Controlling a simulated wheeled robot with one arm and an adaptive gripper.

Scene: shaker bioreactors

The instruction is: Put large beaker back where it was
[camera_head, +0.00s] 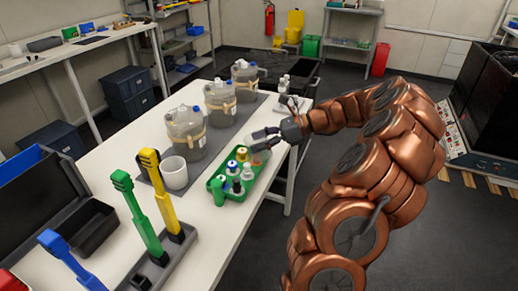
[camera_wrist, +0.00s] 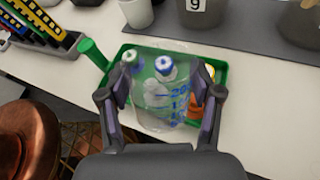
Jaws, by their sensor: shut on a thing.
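A clear large beaker (camera_wrist: 163,112) with blue graduation marks is held between the two fingers of my gripper (camera_wrist: 163,80) in the wrist view. The beaker is see-through, and bottles of the green tray (camera_wrist: 221,76) show through it. In the head view my gripper (camera_head: 262,138) is at the far end of the green tray (camera_head: 231,201), by the table's right edge. The beaker is hard to make out there. I cannot tell whether its base touches anything. The tray holds several small bottles with coloured caps.
A white cup (camera_head: 175,174) and several strapped vessels (camera_head: 186,130) stand on a grey mat left of the tray. A rack with green and yellow pipettes (camera_head: 165,262) is at the front. Bare white table lies between the tray and the rack.

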